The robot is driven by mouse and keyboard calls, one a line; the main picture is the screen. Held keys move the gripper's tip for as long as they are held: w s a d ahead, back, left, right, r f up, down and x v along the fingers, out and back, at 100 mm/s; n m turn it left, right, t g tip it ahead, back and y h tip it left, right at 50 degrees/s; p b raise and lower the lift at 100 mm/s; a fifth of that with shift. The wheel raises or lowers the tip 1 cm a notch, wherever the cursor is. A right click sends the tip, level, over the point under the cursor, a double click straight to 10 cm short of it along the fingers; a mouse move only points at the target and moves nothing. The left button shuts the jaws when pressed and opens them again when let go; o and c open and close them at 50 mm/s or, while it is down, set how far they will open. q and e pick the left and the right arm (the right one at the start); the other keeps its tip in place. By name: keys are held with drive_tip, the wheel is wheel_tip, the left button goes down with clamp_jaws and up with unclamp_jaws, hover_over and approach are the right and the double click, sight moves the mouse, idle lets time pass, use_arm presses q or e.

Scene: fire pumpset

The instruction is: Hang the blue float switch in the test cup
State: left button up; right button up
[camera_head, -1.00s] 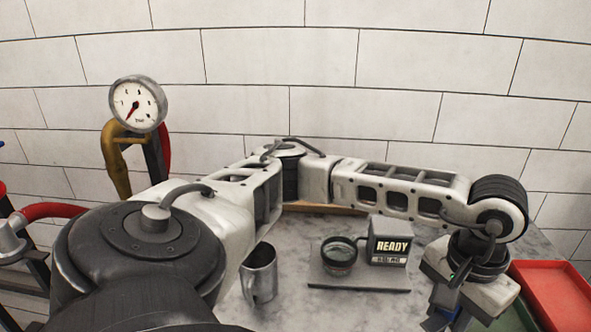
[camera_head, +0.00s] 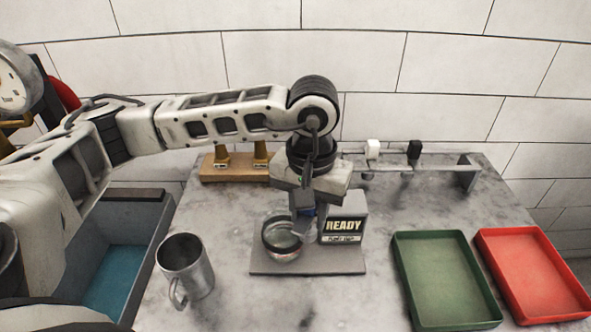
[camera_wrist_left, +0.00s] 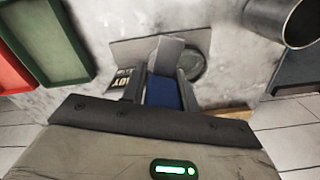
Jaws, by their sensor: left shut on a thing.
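The test cup (camera_head: 283,243) is a dark-rimmed round cup on a grey base plate (camera_head: 266,265), beside a dark box (camera_head: 344,224) reading "READY". My left gripper (camera_head: 304,210) points down above the cup's right side, close to the box. It is shut on the blue float switch (camera_head: 309,212), of which only a little blue shows in the head view. In the left wrist view the blue body (camera_wrist_left: 163,92) sits between the fingers, with a grey flat part beyond it. The cup (camera_wrist_left: 196,66) lies partly hidden behind it. I cannot tell whether the switch touches the cup. My right gripper is not in view.
A metal mug (camera_head: 186,266) stands left of the plate. A green tray (camera_head: 446,318) and a red tray (camera_head: 540,318) lie at the right. A rack (camera_head: 468,172) and a wooden block (camera_head: 212,176) stand behind. A blue-lined bin (camera_head: 157,212) is at the left.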

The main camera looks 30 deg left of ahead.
use_arm(q)
drive_tip(key=shift+w+a+n, duration=0.1)
drive_tip(key=shift+a+n, duration=0.05)
drive_tip(key=shift+n, duration=0.45)
drive_tip(key=shift+w+a+n, duration=0.1)
drive_tip(key=shift+a+n, duration=0.05)
drive_tip(key=shift+n, duration=0.45)
drive_tip(key=a+n+b, duration=0.1)
drive_tip(key=a+n, duration=0.2)
drive_tip(key=n, duration=1.3)
drive_tip(key=w+a+n+b, duration=0.1)
drive_tip(key=a+n, duration=0.2)
drive_tip(key=n, duration=1.3)
drive_tip(key=shift+w+r, duration=0.2)
drive_tip(key=shift+r, duration=0.05)
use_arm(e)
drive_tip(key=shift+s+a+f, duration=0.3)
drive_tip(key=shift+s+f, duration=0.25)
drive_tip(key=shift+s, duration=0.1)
use_arm(q)
drive_tip(key=shift+a, duration=0.1)
